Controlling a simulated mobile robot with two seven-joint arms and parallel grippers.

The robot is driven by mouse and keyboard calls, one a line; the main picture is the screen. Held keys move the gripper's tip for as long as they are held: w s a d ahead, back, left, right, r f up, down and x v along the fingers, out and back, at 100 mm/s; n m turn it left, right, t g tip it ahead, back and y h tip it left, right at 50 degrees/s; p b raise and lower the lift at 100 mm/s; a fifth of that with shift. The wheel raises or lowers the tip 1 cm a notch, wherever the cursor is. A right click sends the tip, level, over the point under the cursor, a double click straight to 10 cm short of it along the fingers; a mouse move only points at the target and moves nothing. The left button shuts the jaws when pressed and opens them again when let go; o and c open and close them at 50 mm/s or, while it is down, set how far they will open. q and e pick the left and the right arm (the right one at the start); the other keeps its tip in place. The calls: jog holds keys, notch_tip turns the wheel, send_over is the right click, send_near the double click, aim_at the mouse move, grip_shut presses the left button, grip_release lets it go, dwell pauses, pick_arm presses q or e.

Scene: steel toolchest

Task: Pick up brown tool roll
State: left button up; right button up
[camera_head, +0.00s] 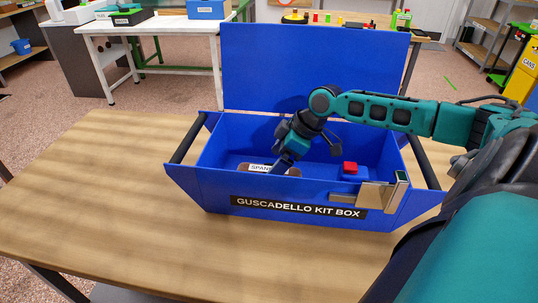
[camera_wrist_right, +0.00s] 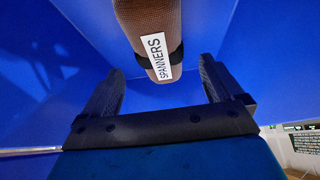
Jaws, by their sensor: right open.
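The brown tool roll (camera_head: 294,171) lies inside the open blue kit box (camera_head: 215,190), near its left front, with a white "SPANNERS" label. In the head view the box's front wall hides its lower part. My right gripper (camera_head: 283,163) reaches down into the box at the roll and partly covers it. In the right wrist view the roll (camera_wrist_right: 143,22), with a dark strap, stretches from the top edge toward the space between the two open fingers of my right gripper (camera_wrist_right: 160,70). Whether a finger touches it I cannot tell. My left gripper is not in view.
The box's raised lid (camera_head: 310,65) stands behind my right arm. A red-topped blue item (camera_head: 350,168) sits in the box's right part. Dark handles (camera_head: 187,140) flank the box. The wooden table (camera_head: 90,190) is clear to the left.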

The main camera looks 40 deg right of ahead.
aim_at(244, 166)
jog(key=b+x, duration=0.1)
jog(key=x, duration=0.5)
jog(key=shift+a+f, duration=0.1)
jog(key=shift+f, duration=0.1)
jog(key=c, duration=1.2)
jog(key=shift+c, duration=0.4)
jog(key=shift+r, duration=0.15)
